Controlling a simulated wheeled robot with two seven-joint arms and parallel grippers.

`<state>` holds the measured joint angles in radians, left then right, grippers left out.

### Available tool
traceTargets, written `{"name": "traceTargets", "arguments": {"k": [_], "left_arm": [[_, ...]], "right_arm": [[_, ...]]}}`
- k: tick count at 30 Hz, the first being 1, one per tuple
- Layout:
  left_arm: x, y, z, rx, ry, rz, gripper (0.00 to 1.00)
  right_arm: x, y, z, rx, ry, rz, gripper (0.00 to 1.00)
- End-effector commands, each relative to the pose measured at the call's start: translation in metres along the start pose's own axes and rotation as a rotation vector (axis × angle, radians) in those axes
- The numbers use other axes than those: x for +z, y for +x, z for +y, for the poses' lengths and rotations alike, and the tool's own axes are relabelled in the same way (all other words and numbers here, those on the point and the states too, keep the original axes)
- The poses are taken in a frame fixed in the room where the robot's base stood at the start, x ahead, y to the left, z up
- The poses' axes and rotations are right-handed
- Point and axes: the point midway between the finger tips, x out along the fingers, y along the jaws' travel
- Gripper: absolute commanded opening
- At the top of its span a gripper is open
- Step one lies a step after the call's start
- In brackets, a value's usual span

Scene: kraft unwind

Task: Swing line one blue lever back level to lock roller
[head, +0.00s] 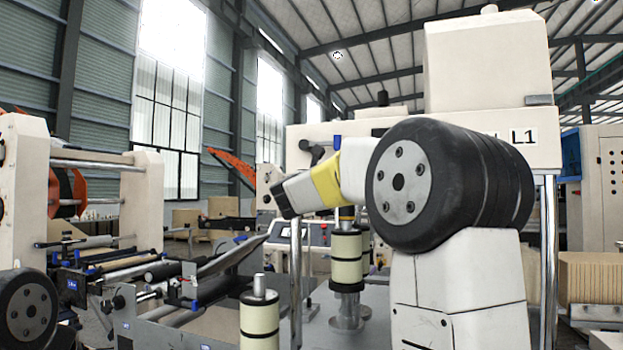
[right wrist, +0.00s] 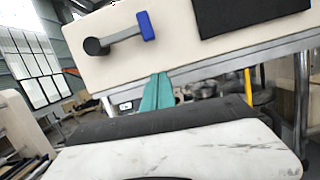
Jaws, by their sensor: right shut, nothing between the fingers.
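The blue lever (right wrist: 146,26) shows in the right wrist view on the cream machine housing. Its grey arm runs from a dark round hub at the left to the blue grip at the right, roughly in line with the housing's lower edge. In the head view the blue grip (head: 337,142) is small, beside its dark hub, and the lever looks about level. My right gripper (right wrist: 160,76) has teal fingers, shut and empty, below the blue grip and apart from it in the picture. In the head view my right arm hides its fingers. My left gripper is not in view.
The housing carries an L1 label (head: 524,137). A cream-and-black roller (head: 346,260) stands upright below it, with another (head: 259,318) nearer. Another machine frame (head: 30,190) stands at the left. A dark panel (right wrist: 250,12) is on the housing right of the lever.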

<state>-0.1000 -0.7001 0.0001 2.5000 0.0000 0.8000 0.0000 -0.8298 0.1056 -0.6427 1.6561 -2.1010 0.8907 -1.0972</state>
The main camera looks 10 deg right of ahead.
Motion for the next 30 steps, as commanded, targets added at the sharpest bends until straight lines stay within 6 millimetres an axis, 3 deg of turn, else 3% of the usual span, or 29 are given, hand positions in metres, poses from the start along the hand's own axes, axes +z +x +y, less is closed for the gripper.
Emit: {"name": "traceTargets", "arguments": {"k": [6,10,27,30], "left_arm": [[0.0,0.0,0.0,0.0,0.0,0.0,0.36],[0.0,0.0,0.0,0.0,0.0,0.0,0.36],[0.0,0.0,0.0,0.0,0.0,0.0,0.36],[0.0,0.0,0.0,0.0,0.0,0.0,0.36]], "right_arm": [[0.0,-0.034,-0.001,0.002,0.001,0.002,0.0],[-0.001,-0.046,-0.001,0.001,0.0,0.002,0.0],[-0.001,-0.049,-0.001,0.0,0.0,0.002,0.0],[-0.009,-0.049,-0.01,-0.015,0.033,0.034,0.0]]}}
